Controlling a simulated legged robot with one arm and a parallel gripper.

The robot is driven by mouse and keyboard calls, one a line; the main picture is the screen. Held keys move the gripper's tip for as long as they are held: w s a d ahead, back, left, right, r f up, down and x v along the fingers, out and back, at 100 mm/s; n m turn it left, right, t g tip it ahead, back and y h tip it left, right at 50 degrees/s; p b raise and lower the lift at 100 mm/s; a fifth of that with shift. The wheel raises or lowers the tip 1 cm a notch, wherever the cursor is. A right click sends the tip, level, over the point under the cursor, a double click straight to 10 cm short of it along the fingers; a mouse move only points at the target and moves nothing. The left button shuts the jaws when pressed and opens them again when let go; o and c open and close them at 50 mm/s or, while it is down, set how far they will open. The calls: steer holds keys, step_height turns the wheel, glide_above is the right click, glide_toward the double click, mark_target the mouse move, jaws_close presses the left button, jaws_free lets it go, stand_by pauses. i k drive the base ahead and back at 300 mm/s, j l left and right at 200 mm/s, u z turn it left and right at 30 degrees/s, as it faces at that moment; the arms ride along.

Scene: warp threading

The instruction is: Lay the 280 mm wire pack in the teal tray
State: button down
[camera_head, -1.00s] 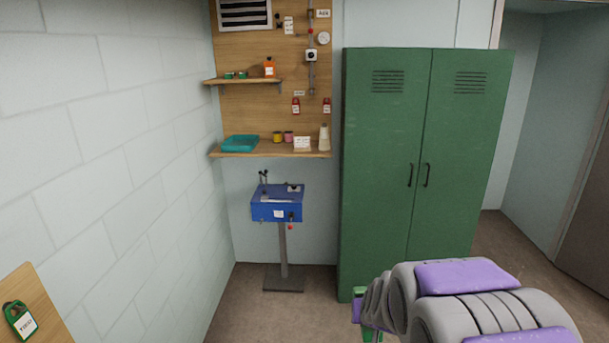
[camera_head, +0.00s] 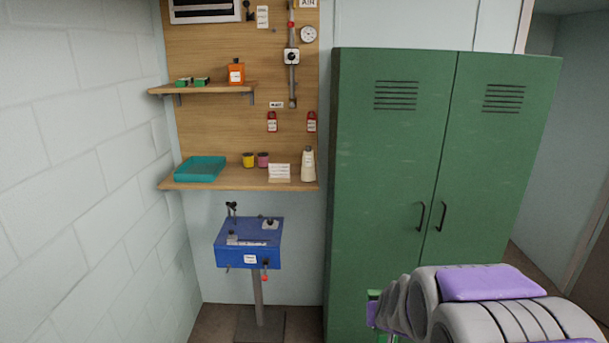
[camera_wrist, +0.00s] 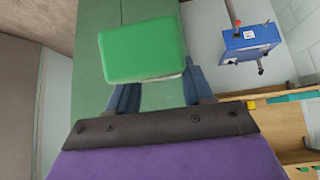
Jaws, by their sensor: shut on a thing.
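The teal tray (camera_head: 200,168) sits on the left end of the lower wooden shelf, with its open top up. My gripper (camera_wrist: 159,90) is shut on a green block-shaped pack (camera_wrist: 143,48), which I take for the wire pack. The pack sticks out beyond the two bluish fingers; its label and length cannot be read. In the head view only a small green part of it (camera_head: 373,295) shows beside my arm, low and in front of the cabinet, well away from the tray.
The lower shelf (camera_head: 235,178) also bears a yellow spool (camera_head: 248,160), a pink spool (camera_head: 263,160), a white card (camera_head: 279,172) and a pale bottle (camera_head: 308,164). Above is a smaller shelf (camera_head: 205,89). A blue stand (camera_head: 248,245) is below. A green cabinet (camera_head: 390,170) stands right.

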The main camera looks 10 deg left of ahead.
mark_target(202, 171)
steer(key=i+j+z, duration=0.1)
steer(key=i+j, duration=0.55)
steer(key=i+j+z, duration=0.15)
steer(key=i+j, duration=0.5)
steer(key=j, duration=0.15)
